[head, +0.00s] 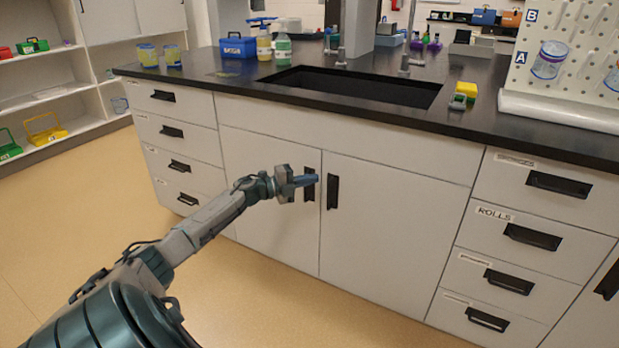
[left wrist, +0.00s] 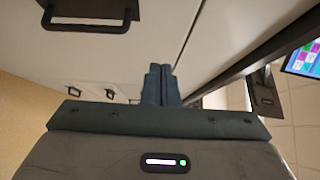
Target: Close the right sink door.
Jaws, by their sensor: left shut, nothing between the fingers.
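The right sink door (head: 390,225) is a pale grey panel under the sink, with a black upright handle (head: 333,191) near its left edge. It looks flush with the cabinet front in the head view, with no clear gap. The left sink door (head: 262,195) also looks flush, and its handle (head: 310,186) is partly hidden by my gripper. My left gripper (head: 312,179) is shut and empty, in front of the two door handles; I cannot tell whether it touches anything. Its closed fingers (left wrist: 161,80) show in the left wrist view. My right gripper is not in view.
A black countertop (head: 225,82) with a sunken sink (head: 355,86) runs above the doors. Drawers with black handles flank them at left (head: 177,130) and right (head: 530,235). The floor (head: 270,310) in front is clear. A black handle (left wrist: 90,22) shows in the wrist view.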

